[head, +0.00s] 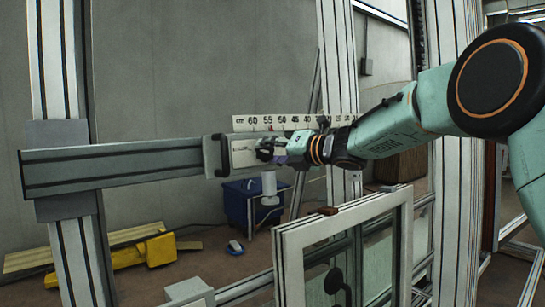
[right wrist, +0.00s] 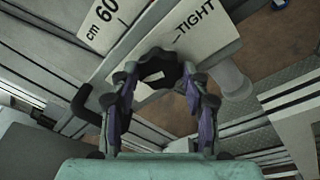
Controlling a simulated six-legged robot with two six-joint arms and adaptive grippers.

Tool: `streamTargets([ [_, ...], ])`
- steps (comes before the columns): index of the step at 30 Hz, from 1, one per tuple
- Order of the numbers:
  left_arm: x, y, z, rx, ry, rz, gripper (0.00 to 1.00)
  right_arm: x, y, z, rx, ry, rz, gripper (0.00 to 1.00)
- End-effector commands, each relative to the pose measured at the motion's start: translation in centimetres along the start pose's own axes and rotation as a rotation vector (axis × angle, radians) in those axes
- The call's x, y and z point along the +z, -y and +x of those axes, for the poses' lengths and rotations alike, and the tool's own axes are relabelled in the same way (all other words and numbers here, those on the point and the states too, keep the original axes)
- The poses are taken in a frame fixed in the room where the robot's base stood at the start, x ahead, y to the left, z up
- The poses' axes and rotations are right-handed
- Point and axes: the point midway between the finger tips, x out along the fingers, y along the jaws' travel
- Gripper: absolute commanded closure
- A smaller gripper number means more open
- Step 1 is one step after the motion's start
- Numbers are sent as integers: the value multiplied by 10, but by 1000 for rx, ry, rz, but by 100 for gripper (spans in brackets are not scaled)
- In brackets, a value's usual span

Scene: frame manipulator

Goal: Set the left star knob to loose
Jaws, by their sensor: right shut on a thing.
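A black star knob (right wrist: 158,72) sits on a pale plate in the right wrist view. The two purple-lined fingers of my right gripper (right wrist: 160,100) close on its near side. The word TIGHT is on the plate (right wrist: 205,32) just right of the knob. In the head view my right gripper (head: 272,150) reaches in from the right against the plate (head: 243,152) on the horizontal rail (head: 120,165). There the fingers largely hide the knob. The knob's pointer position cannot be read. My left gripper does not show.
A centimetre scale (head: 285,121) runs above the plate. A black handle (head: 221,155) is on the plate's left side. A framed window panel (head: 345,250) stands below the arm. A blue box (head: 255,202) and a yellow object (head: 145,252) lie on the floor behind.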

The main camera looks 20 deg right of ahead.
Motion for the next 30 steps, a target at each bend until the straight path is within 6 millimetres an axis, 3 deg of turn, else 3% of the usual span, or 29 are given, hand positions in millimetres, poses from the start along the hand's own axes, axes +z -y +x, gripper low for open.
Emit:
streamTargets([
  [21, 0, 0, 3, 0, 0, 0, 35, 4, -4, 0, -4, 1, -78, 85],
  [22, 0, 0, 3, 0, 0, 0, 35, 4, -4, 0, -4, 1, -78, 52],
  [30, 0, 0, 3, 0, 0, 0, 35, 2, -2, 0, -7, -2, -75, 30],
])
